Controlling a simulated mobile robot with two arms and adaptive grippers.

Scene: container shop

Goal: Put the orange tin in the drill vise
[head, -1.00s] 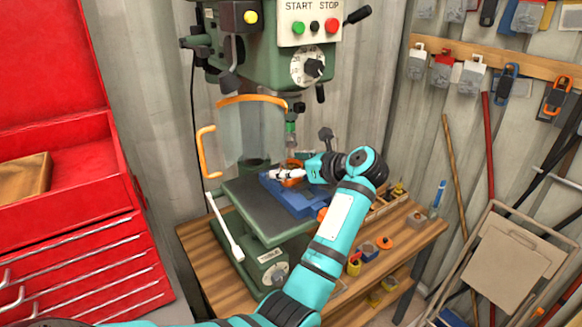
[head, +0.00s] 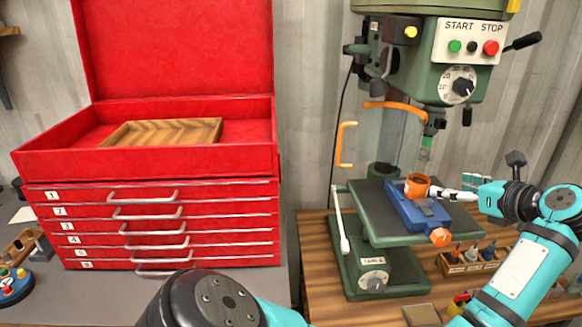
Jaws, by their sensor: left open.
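The orange tin (head: 416,187) is a short open-topped cylinder. It sits upright at the back end of the blue drill vise (head: 418,211), on the drill press table. Whether the vise jaws press on it cannot be made out. My left gripper (head: 436,192) is at the tin's right side, its white-tipped fingers pointing left at it. The gripper is open, and the tips are very close to the tin; whether they touch it is too small to tell. The vise's orange knob (head: 440,237) faces the front. My right gripper is not in view.
The green drill press head (head: 420,50) with its spindle (head: 427,148) hangs above the vise. A hinged guard with an orange frame (head: 346,145) stands to the left. A red tool chest (head: 155,225) fills the left side. A wooden holder (head: 473,260) is at the right.

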